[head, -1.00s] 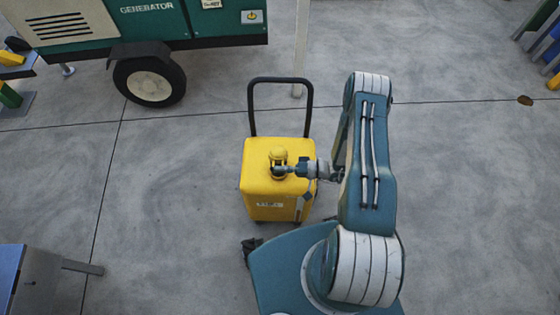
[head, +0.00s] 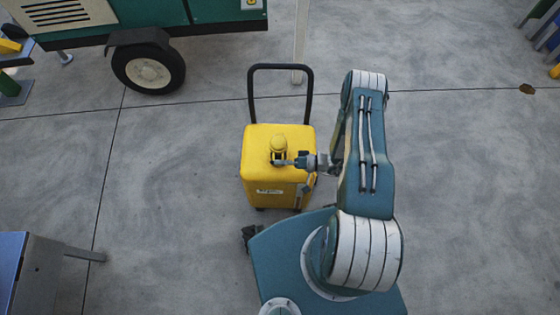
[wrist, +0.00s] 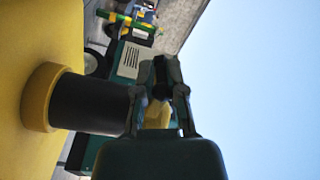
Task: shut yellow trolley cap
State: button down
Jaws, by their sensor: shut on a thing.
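The yellow trolley (head: 268,180) stands upright on the floor in front of me, with its black handle (head: 252,95) at the far side. Its yellow cap (head: 278,143) shows on top, at the dark filler neck. In the wrist view the black neck (wrist: 88,104) rises from a yellow collar (wrist: 40,97) on the trolley top. My gripper (head: 284,162) reaches in from the right at the cap. In the wrist view my gripper (wrist: 160,88) is shut, with a yellow piece, apparently the cap (wrist: 157,116), between its fingers. The fingers partly hide it, so its seating on the neck is unclear.
A green generator trailer (head: 155,15) with a wheel (head: 148,68) stands behind at the left. A thin pale post (head: 301,45) stands behind the trolley. A blue-topped bench (head: 12,262) is at the lower left. The floor right of my arm is clear.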

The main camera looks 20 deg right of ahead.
jog(key=shift+w+d+f, duration=0.1)
jog(key=shift+w, duration=0.05)
jog(key=c, duration=0.7)
grip_release()
jog(key=v, duration=1.2)
